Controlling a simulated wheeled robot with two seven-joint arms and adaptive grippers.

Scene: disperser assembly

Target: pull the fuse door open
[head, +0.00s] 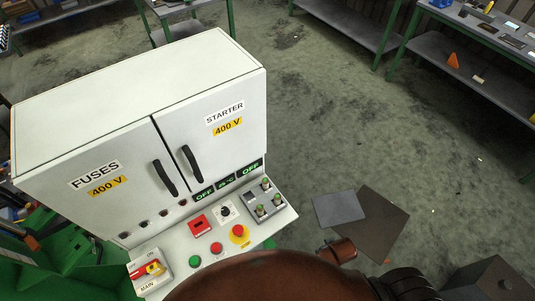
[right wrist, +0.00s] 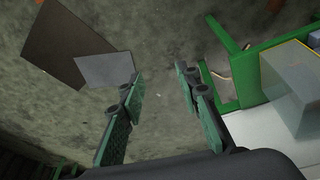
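The fuse door (head: 96,185) is the left door of a white cabinet. It carries a "FUSES 400 V" label and looks closed. Its black vertical handle (head: 165,178) sits near the seam between the doors. The starter door (head: 225,118) on the right also looks closed, with its own black handle (head: 192,167). In the right wrist view, my right gripper (right wrist: 159,80) is open, with nothing between its fingers. It is above the floor, not on the fuse handle. My left gripper cannot be made out in the head view.
Below the doors, a sloped panel (head: 265,230) holds a red main switch (head: 147,270), several buttons and a yellow-collared red stop button (head: 239,232). Green-legged workbenches (head: 470,65) stand at the back right. Flat plates (head: 340,208) lie on the floor right of the cabinet; the floor beyond is mostly clear.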

